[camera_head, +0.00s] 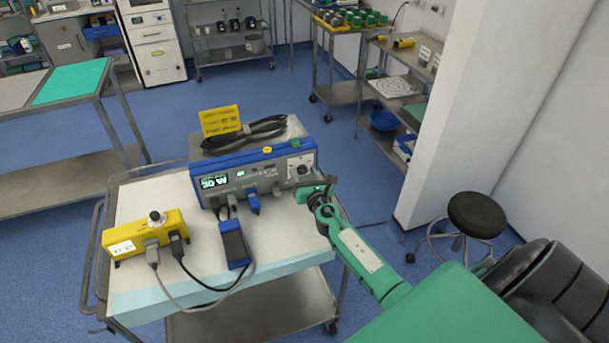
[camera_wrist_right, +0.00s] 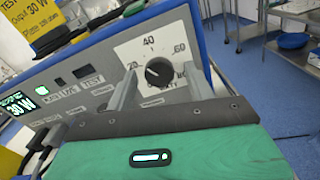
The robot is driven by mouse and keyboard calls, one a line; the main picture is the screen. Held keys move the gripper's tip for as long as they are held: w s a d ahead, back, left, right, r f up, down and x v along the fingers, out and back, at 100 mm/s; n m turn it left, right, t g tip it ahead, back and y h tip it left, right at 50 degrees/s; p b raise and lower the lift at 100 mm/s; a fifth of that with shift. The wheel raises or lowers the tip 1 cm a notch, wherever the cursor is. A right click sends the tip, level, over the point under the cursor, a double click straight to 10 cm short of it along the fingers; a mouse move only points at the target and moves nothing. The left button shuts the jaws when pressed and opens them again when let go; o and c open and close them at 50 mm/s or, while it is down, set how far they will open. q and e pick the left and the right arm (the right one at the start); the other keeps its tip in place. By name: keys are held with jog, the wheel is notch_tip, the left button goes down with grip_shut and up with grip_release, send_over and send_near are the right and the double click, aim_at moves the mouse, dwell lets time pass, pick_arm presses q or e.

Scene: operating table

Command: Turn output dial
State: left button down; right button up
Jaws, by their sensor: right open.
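The output dial (camera_wrist_right: 159,71) is a black knob on a white scale plate marked 20, 40 and 60, on the front panel of a blue and grey unit (camera_wrist_right: 104,60). In the head view the unit (camera_head: 265,174) stands on the cart, and its display (camera_head: 214,182) reads 30 W. My right gripper (camera_head: 311,190) is at the right end of the panel. In the right wrist view its two open fingers (camera_wrist_right: 162,88) stand on either side of the knob, with a gap visible around it. I cannot tell whether they touch it. My left gripper is not in view.
A yellow box (camera_head: 146,236) with a knob and cables sits at the front left of the cart (camera_head: 190,284). A blue handheld device (camera_head: 234,244) lies before the unit. A stool (camera_head: 476,215) stands right.

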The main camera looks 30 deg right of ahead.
jog(key=shift+c, duration=0.4)
jog(key=c, duration=0.9)
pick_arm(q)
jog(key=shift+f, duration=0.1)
pick_arm(e)
jog(key=m+b, duration=0.1)
jog(key=m, duration=0.1)
jog(key=shift+f+m, duration=0.1)
jog(key=shift+m, duration=0.2)
jog(key=m+b, duration=0.1)
jog(key=m, duration=0.1)
jog(key=shift+m, duration=0.9)
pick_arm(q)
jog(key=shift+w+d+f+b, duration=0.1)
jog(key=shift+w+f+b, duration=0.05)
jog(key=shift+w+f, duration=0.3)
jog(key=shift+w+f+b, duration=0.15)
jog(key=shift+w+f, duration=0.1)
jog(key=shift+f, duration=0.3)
pick_arm(e)
jog(key=shift+m, duration=0.5)
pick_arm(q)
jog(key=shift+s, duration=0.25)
